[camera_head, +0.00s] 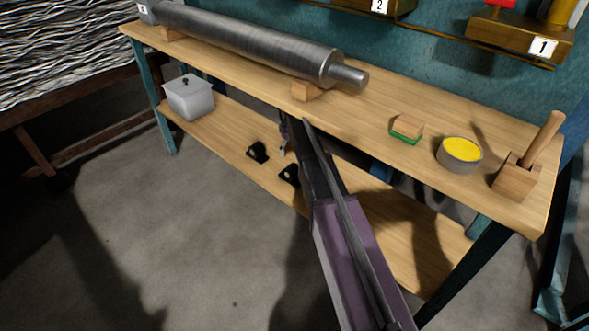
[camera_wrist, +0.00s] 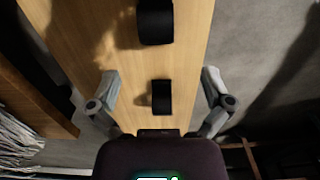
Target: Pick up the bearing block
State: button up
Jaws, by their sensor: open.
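Two small black bearing blocks stand on the wooden lower shelf of the workbench in the head view, one on the left (camera_head: 257,152) and one on the right (camera_head: 290,174), the right one close beside my arm. In the wrist view, one black block (camera_wrist: 161,97) is centred between my fingers, and the other (camera_wrist: 155,22) lies farther up the shelf. My gripper (camera_wrist: 160,74) is open, with its grey fingers spread on either side of the nearer block and gaps on both sides. The height of my gripper above the block is unclear. In the head view my arm mostly hides my gripper.
The bench top (camera_head: 375,115) overhangs the shelf and carries a long steel roll (camera_head: 240,38), a sponge-like block (camera_head: 407,126), a yellow-filled tin (camera_head: 460,154) and a wooden block with a handle (camera_head: 517,178). A lidded pale box (camera_head: 189,98) stands at the shelf's left end.

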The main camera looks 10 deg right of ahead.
aim_at(291, 167)
jog(key=shift+w+a, duration=0.2)
jog(key=shift+w, duration=0.1)
jog(key=shift+d, duration=0.1)
jog(key=shift+d+f+b, duration=0.15)
jog(key=shift+f+b, duration=3.25)
jog(key=shift+b, duration=0.05)
jog(key=shift+f, duration=0.1)
jog(key=shift+d+f+b, duration=0.15)
jog(key=shift+f+b, duration=2.35)
jog(key=shift+b, duration=0.1)
jog(key=shift+s, duration=0.1)
jog(key=c, duration=1.3)
